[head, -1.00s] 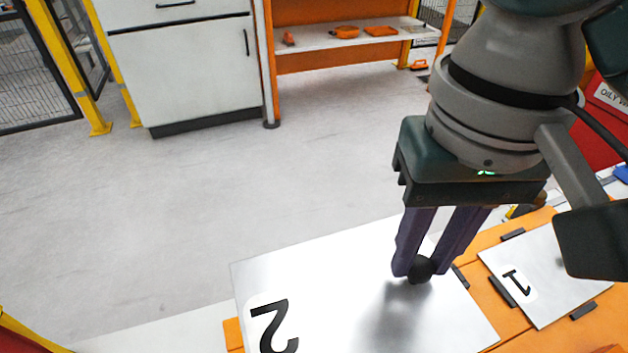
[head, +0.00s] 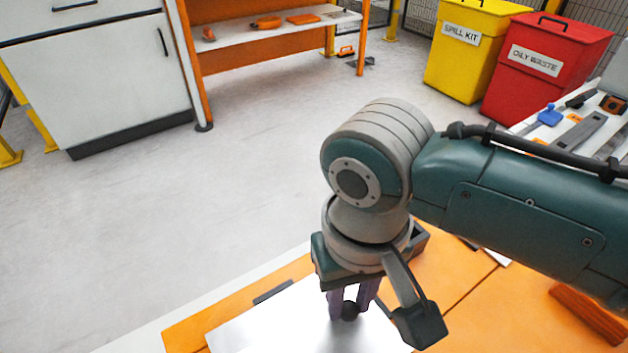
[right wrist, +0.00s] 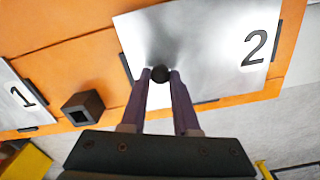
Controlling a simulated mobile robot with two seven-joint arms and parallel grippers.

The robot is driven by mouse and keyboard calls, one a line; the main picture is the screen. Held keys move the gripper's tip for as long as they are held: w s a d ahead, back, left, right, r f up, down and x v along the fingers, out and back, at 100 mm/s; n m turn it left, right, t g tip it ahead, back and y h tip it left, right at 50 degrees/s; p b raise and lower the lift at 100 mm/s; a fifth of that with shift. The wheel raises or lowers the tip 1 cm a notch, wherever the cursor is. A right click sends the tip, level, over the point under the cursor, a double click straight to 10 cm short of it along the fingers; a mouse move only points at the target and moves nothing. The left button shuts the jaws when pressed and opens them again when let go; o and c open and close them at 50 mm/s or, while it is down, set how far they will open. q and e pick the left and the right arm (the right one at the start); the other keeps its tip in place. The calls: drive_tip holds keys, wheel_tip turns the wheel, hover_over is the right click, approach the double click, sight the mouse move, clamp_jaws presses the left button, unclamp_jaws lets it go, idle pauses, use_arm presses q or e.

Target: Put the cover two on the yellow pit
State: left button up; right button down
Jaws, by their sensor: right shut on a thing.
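Cover two is a shiny metal plate (head: 270,325) with a black knob. In the right wrist view its printed "2" shows on the plate (right wrist: 215,40). My right gripper (head: 349,308) points down and is shut on the knob (right wrist: 160,73). The plate is level over the orange surface, with dark brackets along its edges; whether it rests there or hovers slightly is hard to tell. The head view cuts off its near part. I cannot make out a yellow pit for certain. My left gripper is not in view.
Cover one (right wrist: 15,95) lies on the orange surface (right wrist: 80,50), beyond a dark hollow block (right wrist: 83,107). Yellow (head: 470,45) and red (head: 545,65) bins stand at the back right, near a bench with tools. Open grey floor (head: 230,180) lies beyond the orange surface.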

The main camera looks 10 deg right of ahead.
drive_tip(key=shift+f, duration=0.35)
drive_tip(key=shift+f, duration=0.1)
drive_tip(key=c, duration=0.7)
unclamp_jaws()
drive_tip(key=shift+o, duration=0.2)
wheel_tip(320, 180, up, 11)
drive_tip(key=p, duration=0.5)
drive_tip(key=s+a+n+t+y, duration=0.1)
drive_tip(key=s+y, duration=0.1)
drive_tip(key=s, duration=0.3)
drive_tip(key=s+d+r+t+h, duration=0.1)
drive_tip(key=s+d+r+t, duration=0.1)
drive_tip(key=s+d, duration=0.5)
drive_tip(key=d+r, duration=0.1)
drive_tip(key=d, duration=0.2)
drive_tip(key=shift+d+r+n+t+h, duration=0.2)
drive_tip(key=shift+r+n+t+h, duration=0.1)
drive_tip(key=shift+h, duration=0.1)
